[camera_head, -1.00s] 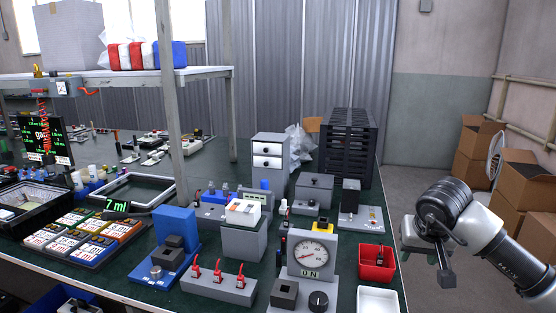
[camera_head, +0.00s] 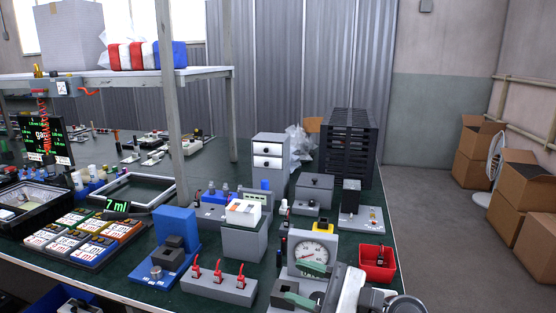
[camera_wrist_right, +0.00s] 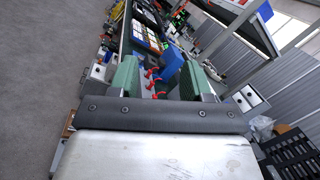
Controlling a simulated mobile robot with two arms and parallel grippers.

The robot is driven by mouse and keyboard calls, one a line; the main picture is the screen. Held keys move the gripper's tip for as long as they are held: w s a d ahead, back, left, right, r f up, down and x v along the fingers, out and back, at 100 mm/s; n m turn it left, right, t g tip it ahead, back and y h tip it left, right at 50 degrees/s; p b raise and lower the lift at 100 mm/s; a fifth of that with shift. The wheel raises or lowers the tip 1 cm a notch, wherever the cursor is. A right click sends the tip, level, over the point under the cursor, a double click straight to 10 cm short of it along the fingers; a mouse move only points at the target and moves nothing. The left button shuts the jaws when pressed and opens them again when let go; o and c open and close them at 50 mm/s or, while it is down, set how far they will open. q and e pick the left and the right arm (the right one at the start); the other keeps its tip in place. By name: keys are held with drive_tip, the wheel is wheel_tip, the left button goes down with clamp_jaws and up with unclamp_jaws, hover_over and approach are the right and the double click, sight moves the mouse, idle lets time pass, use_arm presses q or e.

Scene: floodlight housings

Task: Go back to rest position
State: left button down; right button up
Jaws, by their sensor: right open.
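My right gripper (camera_head: 300,284) is at the bottom of the head view, in front of the dial gauge box (camera_head: 312,254) and partly over it. Its green fingers are apart with nothing between them. In the right wrist view the two green fingers (camera_wrist_right: 158,80) also stand apart, with the table's red-switch block (camera_wrist_right: 152,82) seen beyond the gap. The lower part of the gauge box and the white tray are mostly hidden by my right gripper and arm. My left gripper is in neither view.
The dark green table (camera_head: 137,286) carries many devices, including a grey block with red switches (camera_head: 219,283), a blue stand (camera_head: 176,238) and a red bin (camera_head: 377,262). A black rack (camera_head: 347,145) stands at the back. Cardboard boxes (camera_head: 527,190) and open floor (camera_head: 440,240) lie right.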

drive_tip(key=d+f+m+t+h, duration=0.1)
drive_tip(key=d+m+t+h, duration=0.5)
drive_tip(key=m, duration=0.9)
drive_tip(key=d+f+m+t+h, duration=0.1)
drive_tip(key=d+m+t+h, duration=0.3)
drive_tip(key=m+t, duration=0.8)
drive_tip(key=s+d+f+m+g+h, duration=0.25)
drive_tip(key=f+m+g+h, duration=0.3)
drive_tip(key=m, duration=0.35)
drive_tip(key=s+d+f+m+g+h, duration=0.2)
drive_tip(key=d+f+m+g+h, duration=0.2)
drive_tip(key=f+m, duration=0.4)
drive_tip(key=s+f+m+g+y, duration=0.1)
drive_tip(key=s+f+m+g, duration=0.45)
drive_tip(key=s, duration=0.45)
drive_tip(key=s+f+m+g, duration=0.5)
drive_tip(key=s+f+g, duration=0.1)
drive_tip(key=s, duration=0.3)
wheel_tip(320, 180, down, 21)
drive_tip(key=g+p, duration=0.2)
drive_tip(key=p, duration=0.3)
drive_tip(key=s+d+f+p, duration=0.2)
drive_tip(key=s+f+p, duration=0.1)
drive_tip(key=s+f, duration=0.9)
drive_tip(key=s, duration=0.5)
drive_tip(key=shift+d+f+n+g, duration=0.15)
drive_tip(key=shift+d+n+g, duration=0.2)
drive_tip(key=shift+d+g, duration=0.05)
